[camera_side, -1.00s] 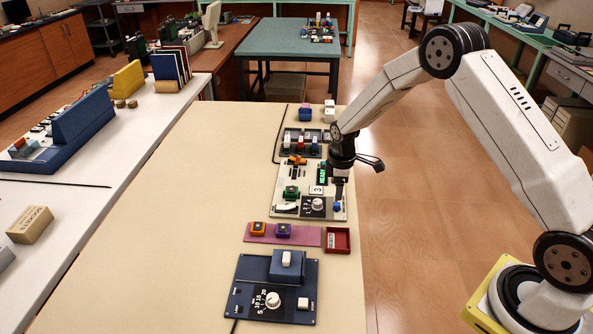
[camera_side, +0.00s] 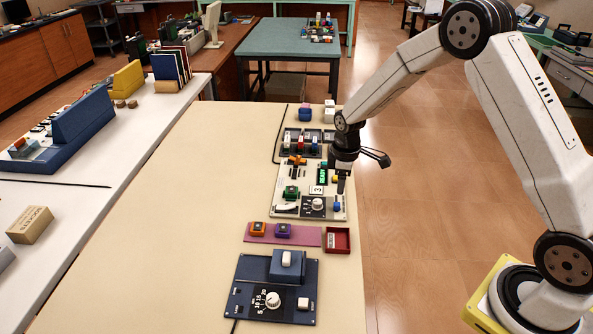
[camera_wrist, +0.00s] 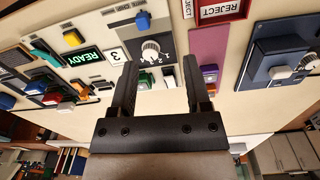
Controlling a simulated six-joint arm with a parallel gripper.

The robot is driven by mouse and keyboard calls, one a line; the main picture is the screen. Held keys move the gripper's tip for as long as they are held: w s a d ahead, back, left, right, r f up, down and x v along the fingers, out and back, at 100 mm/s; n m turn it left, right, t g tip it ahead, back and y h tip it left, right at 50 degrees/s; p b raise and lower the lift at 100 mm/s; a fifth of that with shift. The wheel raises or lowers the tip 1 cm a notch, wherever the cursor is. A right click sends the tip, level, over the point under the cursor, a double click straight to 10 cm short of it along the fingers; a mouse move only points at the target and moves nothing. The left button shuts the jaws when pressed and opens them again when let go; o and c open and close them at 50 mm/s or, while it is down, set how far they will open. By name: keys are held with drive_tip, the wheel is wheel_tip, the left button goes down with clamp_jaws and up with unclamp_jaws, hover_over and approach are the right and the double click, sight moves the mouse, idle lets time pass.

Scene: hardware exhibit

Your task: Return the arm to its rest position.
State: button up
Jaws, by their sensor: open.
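My gripper (camera_side: 342,181) hangs over the right side of the white control panel (camera_side: 283,205), fingers pointing down. In the wrist view my gripper (camera_wrist: 163,82) has its two dark fingers spread apart with nothing between them. Beyond the fingertips are the panel's dial (camera_wrist: 151,50) and a "3" label (camera_wrist: 115,56). The green "READY" display (camera_wrist: 84,59) is lit. The arm is bent above the right edge of the table and is not folded.
A red reject tray (camera_side: 337,240), a pink strip (camera_side: 283,236) with orange and purple blocks, and a dark blue dial panel (camera_side: 275,305) lie nearer the camera. Coloured switches (camera_side: 302,140) stand behind the panel. The table's left part (camera_side: 190,220) is clear.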

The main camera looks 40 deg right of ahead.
drive_tip(key=s+a+r+m+t, duration=0.1)
drive_tip(key=s+a+r+m, duration=0.2)
drive_tip(key=s, duration=0.6)
drive_tip(key=s+a+r+m+t, duration=0.1)
drive_tip(key=s+a+r+m, duration=0.3)
drive_tip(key=s, duration=0.6)
drive_tip(key=shift+r+m, duration=0.4)
drive_tip(key=shift+r, duration=0.5)
